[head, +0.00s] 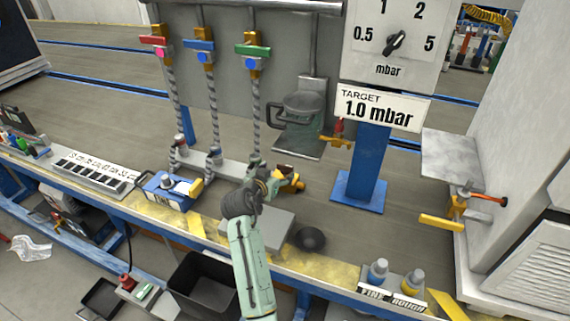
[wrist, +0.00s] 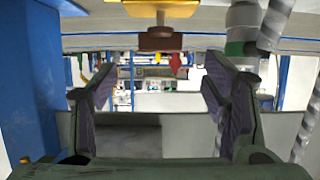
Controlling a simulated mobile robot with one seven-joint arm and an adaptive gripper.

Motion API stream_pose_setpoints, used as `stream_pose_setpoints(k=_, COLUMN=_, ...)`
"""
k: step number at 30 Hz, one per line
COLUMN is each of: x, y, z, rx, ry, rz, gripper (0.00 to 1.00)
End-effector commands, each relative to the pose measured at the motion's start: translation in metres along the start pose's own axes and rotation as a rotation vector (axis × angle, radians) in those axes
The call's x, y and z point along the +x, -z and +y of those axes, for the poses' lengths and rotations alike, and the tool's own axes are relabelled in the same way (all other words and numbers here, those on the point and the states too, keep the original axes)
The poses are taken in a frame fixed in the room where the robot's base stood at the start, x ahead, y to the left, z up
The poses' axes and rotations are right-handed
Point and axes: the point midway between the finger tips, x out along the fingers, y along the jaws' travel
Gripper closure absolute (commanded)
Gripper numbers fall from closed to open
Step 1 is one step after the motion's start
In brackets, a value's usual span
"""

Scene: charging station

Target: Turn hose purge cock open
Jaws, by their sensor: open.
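My gripper (head: 291,181) is low in front of the grey panel, near the foot of the hoses. In the wrist view its two dark fingers (wrist: 160,95) stand wide apart with nothing between them. A cock with a yellow handle and a red-brown body (wrist: 160,38) is at the top of the wrist view, beyond the fingertips and not touched. A similar yellow-handled cock (head: 336,141) with a red part sits beside the blue post in the head view. I cannot tell for sure which cock is the hose purge cock.
Braided hoses (head: 256,105) hang from red, blue and green valves. A blue post (head: 369,165) stands right of my gripper and fills the left of the wrist view (wrist: 28,80). Another yellow-handled cock (head: 442,221) is far right. A blue box (head: 165,192) and FINE and ROUGH knobs (head: 395,276) are on the bench.

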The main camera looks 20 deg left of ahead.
Motion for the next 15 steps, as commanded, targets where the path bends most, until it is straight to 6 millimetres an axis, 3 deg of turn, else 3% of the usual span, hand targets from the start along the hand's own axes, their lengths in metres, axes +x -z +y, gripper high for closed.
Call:
stream_pose_setpoints(k=9, x=0.060, y=0.003, z=0.000, rx=0.001, ry=0.001, rz=0.000, gripper=0.32)
stream_pose_setpoints(k=15, x=0.081, y=0.002, z=0.000, rx=0.000, ry=0.002, rz=0.002, gripper=0.32)
